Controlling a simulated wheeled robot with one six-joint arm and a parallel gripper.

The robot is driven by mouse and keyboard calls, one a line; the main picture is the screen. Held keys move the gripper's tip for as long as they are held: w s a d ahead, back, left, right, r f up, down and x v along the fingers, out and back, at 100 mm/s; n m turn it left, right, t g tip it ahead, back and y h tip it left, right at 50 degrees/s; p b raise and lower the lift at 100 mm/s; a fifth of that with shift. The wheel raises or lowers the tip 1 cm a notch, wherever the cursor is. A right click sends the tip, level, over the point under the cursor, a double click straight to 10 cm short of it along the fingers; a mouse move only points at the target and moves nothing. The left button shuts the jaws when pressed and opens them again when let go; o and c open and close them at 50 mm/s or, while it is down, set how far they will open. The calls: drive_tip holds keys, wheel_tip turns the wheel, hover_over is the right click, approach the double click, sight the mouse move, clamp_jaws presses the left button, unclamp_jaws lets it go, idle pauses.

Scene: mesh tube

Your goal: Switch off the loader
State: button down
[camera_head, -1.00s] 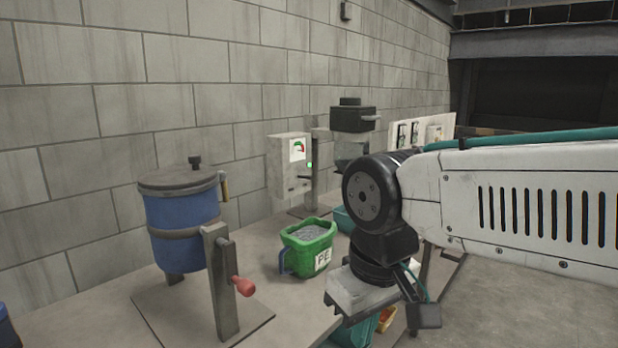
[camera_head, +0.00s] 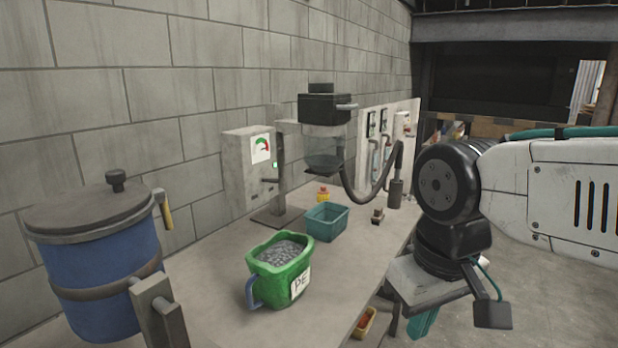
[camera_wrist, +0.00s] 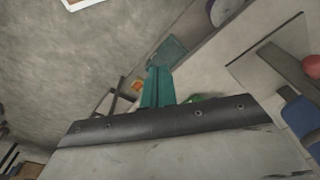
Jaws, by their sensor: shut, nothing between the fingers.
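The loader (camera_head: 324,110) has a black head above a clear chamber, on a post by the wall, with a dark hose at its right. A grey control box (camera_head: 246,178) stands beside it, with a red-green dial (camera_head: 261,148), a small green light (camera_head: 275,165) and a dark lever-like part (camera_head: 270,181). I cannot tell which part is the loader's switch. My gripper (camera_head: 421,324) is low at the right, beyond the table's front edge, well apart from the box. Its teal fingers also show in the wrist view (camera_wrist: 158,88), shut and empty.
A green bucket (camera_head: 281,270) of grey pellets marked PE and a teal bin (camera_head: 327,221) stand on the table. A blue lidded vessel (camera_head: 100,250) is at left. Wall panels (camera_head: 377,135) stand farther back. Open floor (camera_head: 540,290) lies right.

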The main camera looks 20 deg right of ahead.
drive_tip(key=shift+w, duration=0.1)
drive_tip(key=w+a+r+m+y, duration=0.1)
drive_tip(key=w+a+r+y, duration=0.2)
drive_tip(key=w, duration=0.6)
drive_tip(key=w+a+r+m+y, duration=0.15)
drive_tip(key=w+a+y, duration=0.25)
drive_tip(key=w, duration=0.5)
drive_tip(key=w+r+m+t+y, duration=0.1)
drive_tip(key=w+m+t+y, duration=0.2)
drive_tip(key=w, duration=1.3)
drive_tip(key=w+d+f+m+t, duration=0.2)
drive_tip(key=w+d, duration=0.3)
drive_tip(key=w, duration=0.3)
drive_tip(key=w+d+f+m+t+y, duration=0.1)
drive_tip(key=w+d+f+m+t, duration=0.1)
drive_tip(key=w, duration=0.6)
drive_tip(key=w+d+f+m+t, duration=0.2)
drive_tip(key=w+d+t, duration=0.3)
drive_tip(key=w+d, duration=0.3)
drive_tip(key=shift+w+d+f, duration=0.25)
drive_tip(key=shift+w+f, duration=0.1)
drive_tip(key=shift+f, duration=0.55)
